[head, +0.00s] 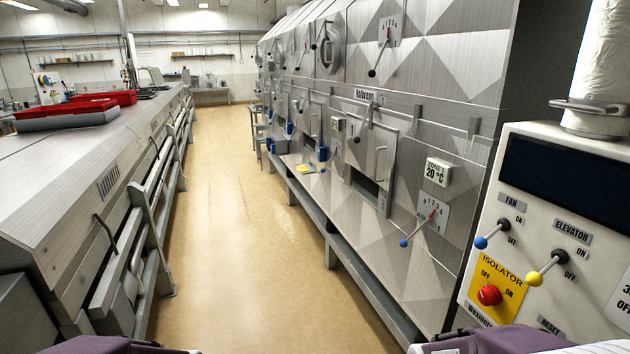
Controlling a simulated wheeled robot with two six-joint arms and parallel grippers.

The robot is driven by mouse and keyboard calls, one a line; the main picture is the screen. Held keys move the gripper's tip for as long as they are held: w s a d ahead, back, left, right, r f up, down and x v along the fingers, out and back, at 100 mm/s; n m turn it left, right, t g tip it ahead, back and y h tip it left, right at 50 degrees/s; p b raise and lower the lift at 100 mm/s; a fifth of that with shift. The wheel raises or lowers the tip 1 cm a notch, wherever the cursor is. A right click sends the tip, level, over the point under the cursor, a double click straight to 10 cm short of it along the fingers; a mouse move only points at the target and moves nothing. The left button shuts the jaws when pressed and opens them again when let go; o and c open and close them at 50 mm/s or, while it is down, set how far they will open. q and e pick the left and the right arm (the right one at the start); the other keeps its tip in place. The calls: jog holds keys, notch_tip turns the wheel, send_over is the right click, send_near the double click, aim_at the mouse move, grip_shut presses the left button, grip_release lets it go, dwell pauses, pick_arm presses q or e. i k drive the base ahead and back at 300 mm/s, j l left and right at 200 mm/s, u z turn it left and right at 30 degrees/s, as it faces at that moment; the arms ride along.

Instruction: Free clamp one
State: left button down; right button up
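No part in view is labelled as clamp one, so I cannot tell which fitting it is. The steel dryer hood (440,75) fills the right side and carries several levers and handles. A metal handle or latch (472,135) sits on its front near the right end. A lever (364,122) stands out below the maker's label, above a small hatch door (381,155). A blue-knobbed lever (417,229) sits on a numbered dial below the 20 °C display (438,172). Only purple parts of my arms show at the bottom edge; neither gripper is in view.
A control panel (560,225) with fan, elevator and isolator switches stands close at right. A long steel machine (85,175) with rails lines the left, with red trays (103,97) on top. The floor aisle (225,200) between is clear.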

aim_at(314, 46)
jog(key=i+l+u, duration=0.1)
jog(key=i+u, duration=0.25)
jog(key=i, duration=1.3)
jog(key=i+z, duration=0.4)
jog(key=i+j+z, duration=0.15)
jog(key=i+z, duration=0.2)
jog(key=i+j+z, duration=0.2)
jog(key=z, duration=0.2)
jog(key=i+j+z, duration=0.4)
jog(key=k+l, duration=0.05)
jog(key=l, duration=0.05)
